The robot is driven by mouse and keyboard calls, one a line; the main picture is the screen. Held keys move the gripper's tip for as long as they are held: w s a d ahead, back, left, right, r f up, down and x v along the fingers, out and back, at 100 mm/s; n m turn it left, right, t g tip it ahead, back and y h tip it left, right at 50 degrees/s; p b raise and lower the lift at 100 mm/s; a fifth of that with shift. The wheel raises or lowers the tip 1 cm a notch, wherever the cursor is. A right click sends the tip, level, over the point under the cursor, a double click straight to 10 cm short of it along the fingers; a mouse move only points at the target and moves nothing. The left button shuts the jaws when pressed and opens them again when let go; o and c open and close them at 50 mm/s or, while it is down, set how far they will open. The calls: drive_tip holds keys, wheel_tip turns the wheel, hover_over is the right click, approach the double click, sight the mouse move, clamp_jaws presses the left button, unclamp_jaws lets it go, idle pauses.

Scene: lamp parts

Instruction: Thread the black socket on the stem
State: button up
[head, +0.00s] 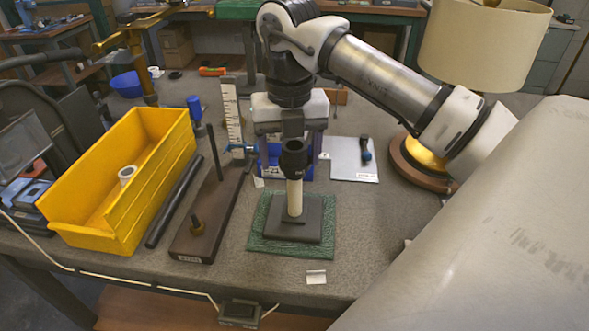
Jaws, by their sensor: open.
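The cream stem (294,199) stands upright on a square dark base (293,229), which lies on a green mat (262,243). The black socket (293,160) is at the top of the stem, in line with it and upright. Its lower end meets the stem's upper end; I cannot tell how far it is threaded on. My gripper (292,138) points straight down at the socket's upper end and is open. The exact gap between the fingers and the socket is hard to see.
A yellow bin (85,200) with a white ring (127,174) inside stands left. A dark board (187,245) with an upright rod lies between bin and mat. A blue tray (268,165) is behind the stem. A lamp (480,45) stands at back right.

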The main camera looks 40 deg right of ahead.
drive_tip(key=n, duration=0.7)
drive_tip(key=shift+s, duration=0.25)
drive_tip(key=c, duration=1.2)
drive_tip(key=shift+f+m, duration=0.1)
drive_tip(key=shift+m, duration=0.2)
drive_tip(key=shift+c, duration=1.1)
drive_tip(key=m+b, duration=0.2)
drive_tip(key=m, duration=0.2)
drive_tip(key=shift+m, duration=0.3)
drive_tip(key=shift+a+m, duration=0.1)
drive_tip(key=shift+m, duration=0.7)
